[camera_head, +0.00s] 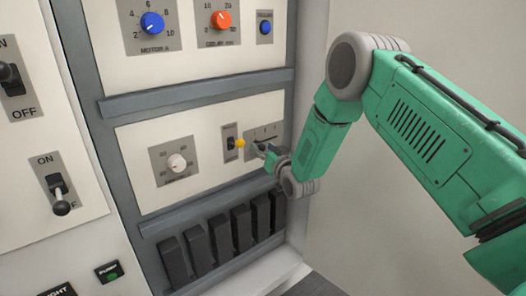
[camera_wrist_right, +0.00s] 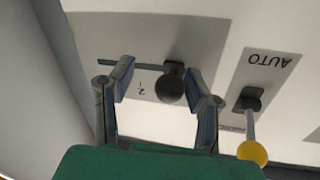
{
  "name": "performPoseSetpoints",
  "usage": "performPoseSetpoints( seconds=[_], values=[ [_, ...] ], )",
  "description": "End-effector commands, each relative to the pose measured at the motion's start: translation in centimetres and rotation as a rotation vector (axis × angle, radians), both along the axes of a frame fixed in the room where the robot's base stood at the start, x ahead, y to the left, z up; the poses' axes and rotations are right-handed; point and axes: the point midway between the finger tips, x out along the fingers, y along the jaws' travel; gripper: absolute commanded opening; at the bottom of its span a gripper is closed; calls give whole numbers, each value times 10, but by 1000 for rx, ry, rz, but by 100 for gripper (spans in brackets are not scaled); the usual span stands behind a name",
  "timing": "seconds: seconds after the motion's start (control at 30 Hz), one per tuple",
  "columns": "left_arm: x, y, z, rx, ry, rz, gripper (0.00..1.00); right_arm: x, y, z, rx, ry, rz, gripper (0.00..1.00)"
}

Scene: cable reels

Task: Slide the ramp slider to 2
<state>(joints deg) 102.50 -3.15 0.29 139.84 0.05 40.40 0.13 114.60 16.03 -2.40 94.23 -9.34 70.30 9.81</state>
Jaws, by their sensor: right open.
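The ramp slider has a round black knob (camera_wrist_right: 171,86) on a dark slot (camera_wrist_right: 120,66) in a grey plate, which shows in the head view (camera_head: 268,132). In the right wrist view, the knob sits at the right end of the visible slot. In the head view, my right gripper (camera_head: 263,151) is at the plate and hides the knob. My left gripper is not in view.
A yellow-tipped toggle switch (camera_head: 239,143) stands just left of the slider, near my right gripper. A white dial (camera_head: 177,163) is further left. Several dark blocks (camera_head: 221,237) line the panel below, and blue (camera_head: 152,23) and orange (camera_head: 222,20) knobs sit above.

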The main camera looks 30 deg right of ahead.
Motion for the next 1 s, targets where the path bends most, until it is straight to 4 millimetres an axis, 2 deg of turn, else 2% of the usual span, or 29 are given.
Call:
performPoseSetpoints(
  seconds=[0.27,0.3,0.4,0.67,1.0],
  values=[
    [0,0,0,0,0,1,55,2,4,3,-3,-1,2,44],
    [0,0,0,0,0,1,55,2,3,2,-3,-1,2,30],
    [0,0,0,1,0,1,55,2,1,1,-1,0,2,0],
    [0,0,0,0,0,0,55,1,1,0,1,0,2,0],
    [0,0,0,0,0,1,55,4,-40,-2,1,4,-1,0]
  ],
)
